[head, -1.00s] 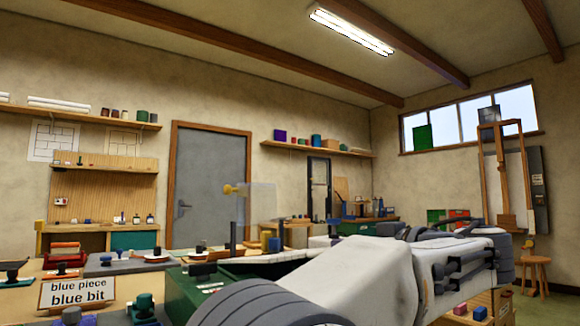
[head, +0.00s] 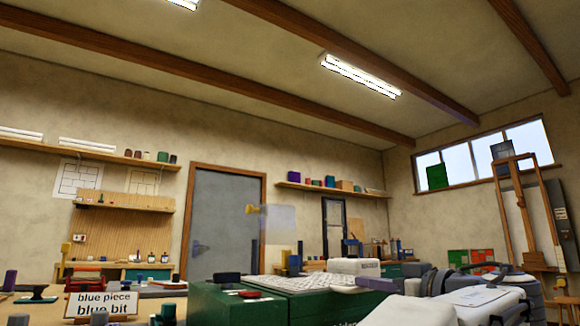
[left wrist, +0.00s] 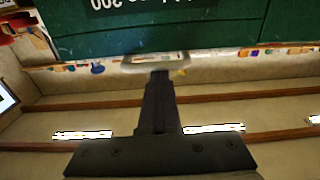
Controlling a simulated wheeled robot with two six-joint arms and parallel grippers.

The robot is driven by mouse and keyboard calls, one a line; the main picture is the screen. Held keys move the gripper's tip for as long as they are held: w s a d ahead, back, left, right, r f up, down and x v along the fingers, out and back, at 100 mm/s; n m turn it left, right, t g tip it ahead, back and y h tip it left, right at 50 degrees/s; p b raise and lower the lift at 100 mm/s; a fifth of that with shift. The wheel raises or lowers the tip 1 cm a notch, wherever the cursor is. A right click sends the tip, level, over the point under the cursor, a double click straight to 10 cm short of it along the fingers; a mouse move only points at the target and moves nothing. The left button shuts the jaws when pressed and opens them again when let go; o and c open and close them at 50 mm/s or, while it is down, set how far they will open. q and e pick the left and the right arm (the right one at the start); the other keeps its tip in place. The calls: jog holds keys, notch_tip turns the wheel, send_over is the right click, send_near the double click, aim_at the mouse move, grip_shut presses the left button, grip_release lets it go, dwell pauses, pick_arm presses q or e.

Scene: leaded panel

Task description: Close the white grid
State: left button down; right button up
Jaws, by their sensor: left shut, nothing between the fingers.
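The white grid (head: 312,283) shows at a shallow angle over the top of a green box (head: 235,305) in the head view. I cannot tell whether it lies flush. A white block (head: 355,266) shows at its far right end. In the left wrist view, which is upside down, my left gripper (left wrist: 160,76) is shut and empty. Its dark fingers point at a pale rim or handle (left wrist: 155,61) by the green box wall (left wrist: 150,28); I cannot tell whether they touch. My right gripper is not in view.
A sign reading "blue piece, blue bit" (head: 102,303) stands on the bench at left, with small dark tools around it. A clear upright panel (head: 278,225) stands behind the green box. A wooden easel (head: 525,205) is far right.

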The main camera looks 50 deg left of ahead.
pick_arm(q)
jog(key=shift+f, duration=0.45)
notch_tip(320, 180, up, 5)
jog(key=p, duration=0.3)
jog(key=d+f, duration=0.1)
jog(key=d, duration=0.8)
jog(key=shift+s+f, duration=0.25)
jog(key=shift+s, duration=0.15)
jog(key=s+d+f+m+t+h, duration=0.1)
jog(key=d+f+m+h, duration=0.2)
jog(key=f+m, duration=0.3)
jog(key=d+f+m+t+h+p, duration=0.1)
jog(key=d+f+m+h, duration=0.25)
jog(key=f, duration=0.55)
jog(key=s+d+f+m+t+h, duration=0.1)
jog(key=d+f+m+h, duration=0.2)
jog(key=f+m, duration=0.3)
jog(key=s+d+f+m+g+h+p, duration=0.1)
jog(key=s+d+f+m+g+h, duration=0.1)
jog(key=s+d+f+m+h, duration=0.45)
jog(key=s+d+f+m+g+h+p, duration=0.1)
jog(key=s+d+f+m+g+h, duration=0.15)
jog(key=s+d+f, duration=0.75)
notch_tip(320, 180, up, 35)
jog(key=s+a+p, duration=0.1)
jog(key=s+p, duration=0.2)
jog(key=p, duration=3.4)
jog(key=shift+a+h, duration=0.25)
jog(key=shift+h, duration=0.2)
